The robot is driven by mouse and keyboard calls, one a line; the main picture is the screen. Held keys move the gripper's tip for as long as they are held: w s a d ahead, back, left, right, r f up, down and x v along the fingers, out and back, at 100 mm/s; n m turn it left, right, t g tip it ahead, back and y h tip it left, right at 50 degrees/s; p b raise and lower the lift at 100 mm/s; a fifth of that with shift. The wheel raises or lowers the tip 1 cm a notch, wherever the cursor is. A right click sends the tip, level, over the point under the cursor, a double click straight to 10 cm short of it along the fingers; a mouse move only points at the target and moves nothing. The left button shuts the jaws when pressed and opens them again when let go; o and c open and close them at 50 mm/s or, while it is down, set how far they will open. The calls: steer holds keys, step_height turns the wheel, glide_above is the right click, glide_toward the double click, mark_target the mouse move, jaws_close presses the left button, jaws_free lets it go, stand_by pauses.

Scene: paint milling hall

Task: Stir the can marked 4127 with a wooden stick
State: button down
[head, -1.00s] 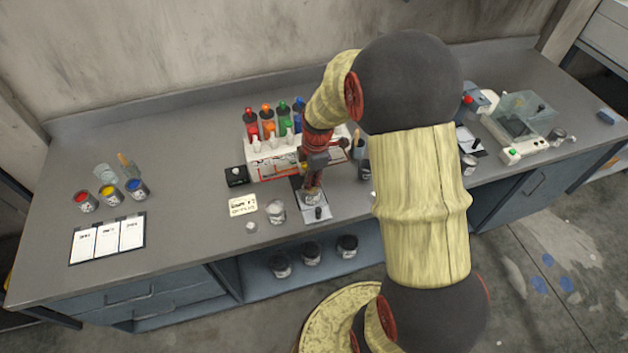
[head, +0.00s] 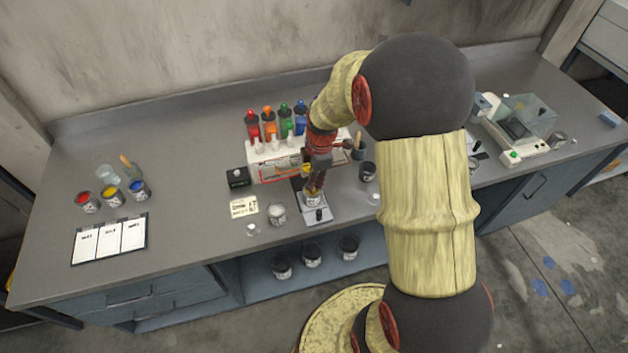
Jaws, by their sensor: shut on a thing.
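My gripper (head: 314,182) is shut, pointing down over a small can on a flat plate device (head: 318,217) at the bench's front middle. What it grips is mostly hidden; it appears to be a thin wooden stick reaching down to the can. The can (head: 313,199) stands upright under the fingers, its top partly covered by them. Its label is too small to read. Another can (head: 277,214) stands just left of the plate. A dark cup (head: 357,154) with a wooden-looking stick in it stands behind, to the right. I cannot tell which can bears 4127.
A white rack (head: 268,160) with several coloured bottles stands behind the gripper. A card (head: 244,207) lies left of the cans. The bench's left middle is clear.

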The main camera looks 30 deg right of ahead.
steer(key=shift+r+p, duration=1.35)
steer(key=shift+r, duration=1.15)
steer(key=shift+r, duration=0.1)
steer(key=shift+r+p, duration=1.55)
steer(key=shift+r, duration=0.9)
